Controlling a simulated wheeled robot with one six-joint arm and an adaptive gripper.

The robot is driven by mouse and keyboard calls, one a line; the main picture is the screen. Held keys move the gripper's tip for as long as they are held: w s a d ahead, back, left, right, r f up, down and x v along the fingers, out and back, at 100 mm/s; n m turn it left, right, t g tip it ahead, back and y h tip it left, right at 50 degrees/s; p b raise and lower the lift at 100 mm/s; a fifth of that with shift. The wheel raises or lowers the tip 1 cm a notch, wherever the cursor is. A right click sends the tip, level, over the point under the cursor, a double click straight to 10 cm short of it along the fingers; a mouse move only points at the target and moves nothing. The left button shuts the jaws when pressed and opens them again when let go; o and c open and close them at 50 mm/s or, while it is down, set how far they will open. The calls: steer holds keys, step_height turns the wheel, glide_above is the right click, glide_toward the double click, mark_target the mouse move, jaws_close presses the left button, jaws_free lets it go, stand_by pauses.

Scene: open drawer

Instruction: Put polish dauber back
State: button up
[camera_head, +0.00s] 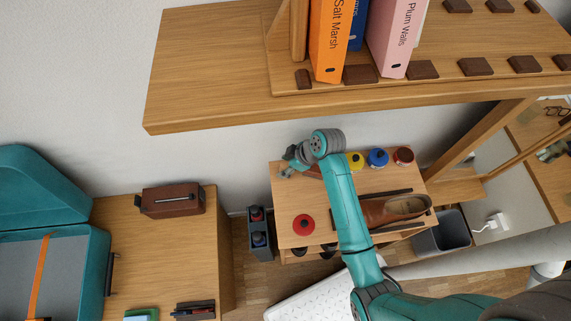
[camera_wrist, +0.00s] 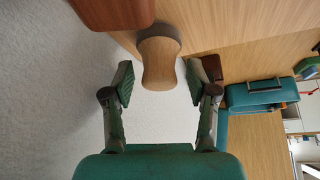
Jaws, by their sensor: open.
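A light wooden, waisted piece (camera_wrist: 158,62), which looks like the polish dauber's handle, shows in the wrist view between my fingertips. My gripper (camera_wrist: 160,85) is open, with one finger on each side of it and visible gaps, so neither finger touches it. In the head view my gripper (camera_head: 290,165) is at the far left corner of the small shoe-care table (camera_head: 280,215). The wooden piece cannot be made out there. A reddish-brown object (camera_head: 313,171) is partly hidden behind my arm; a reddish-brown shape (camera_wrist: 112,12) also shows at the wrist view's top.
A yellow-lidded tin (camera_head: 355,161), a blue one (camera_head: 378,158) and a brown one (camera_head: 403,156) line the table's back. A red tin (camera_head: 303,225) and a brown shoe (camera_head: 397,210) are in front. A thick wooden shelf (camera_head: 215,75) overhangs the wall; a brown box (camera_head: 172,201) stands left.

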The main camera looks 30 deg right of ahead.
steer(key=v, duration=1.2)
steer(key=shift+r, duration=0.1)
steer(key=s+a+f+m+t+h, duration=0.1)
steer(key=s+f+m, duration=0.1)
steer(key=s, duration=0.3)
steer(key=s+a+f+m+t+h, duration=0.1)
steer(key=s+f+m+t, duration=0.1)
steer(key=s, duration=0.2)
steer(key=s+a+f+m+t+h, duration=0.1)
steer(key=s+a+f+m+t, duration=0.1)
steer(key=s, duration=0.3)
steer(key=shift+s+f+m+h, duration=0.1)
steer(key=shift+s+m+h, duration=0.2)
steer(key=shift+m, duration=0.2)
steer(key=s+r+m+t+h, duration=0.1)
steer(key=s+r+m+t, duration=0.2)
steer(key=s+r, duration=1.3)
steer(key=r+t, duration=0.1)
steer(key=t, duration=0.1)
steer(key=shift+s+a+t, duration=0.35)
steer(key=shift+s+t, duration=0.05)
